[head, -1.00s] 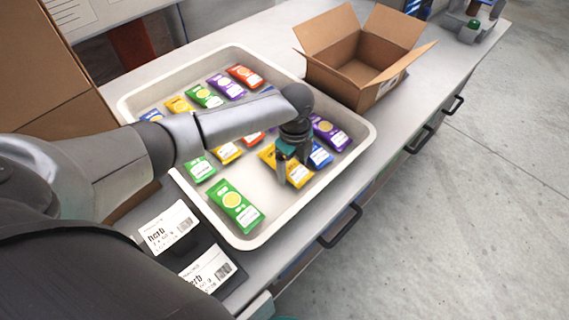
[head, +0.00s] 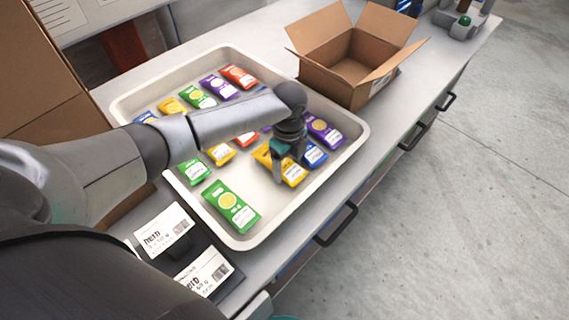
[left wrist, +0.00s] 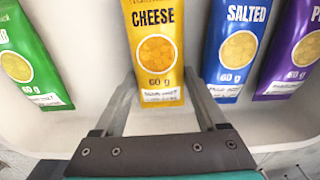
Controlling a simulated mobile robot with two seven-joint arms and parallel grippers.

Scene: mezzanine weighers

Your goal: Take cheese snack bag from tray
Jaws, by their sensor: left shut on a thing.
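The yellow cheese snack bag (head: 292,174) lies at the front right part of the white tray (head: 258,240). In the left wrist view the bag (left wrist: 155,45) shows its CHEESE label and 60 g mark upright in the picture. My left gripper (head: 279,172) reaches down from above onto this bag. In the left wrist view its two fingers (left wrist: 160,78) stand on either side of the bag and are shut on it. Part of the bag is hidden behind the gripper in the head view. My right gripper is not in view.
A blue salted bag (left wrist: 235,45) lies close to the right of the cheese bag, with a purple bag (left wrist: 293,55) beyond. A green bag (head: 232,206) lies nearer the tray's front. An open cardboard box (head: 352,75) stands behind the tray. Label cards (head: 165,228) stand at the front left.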

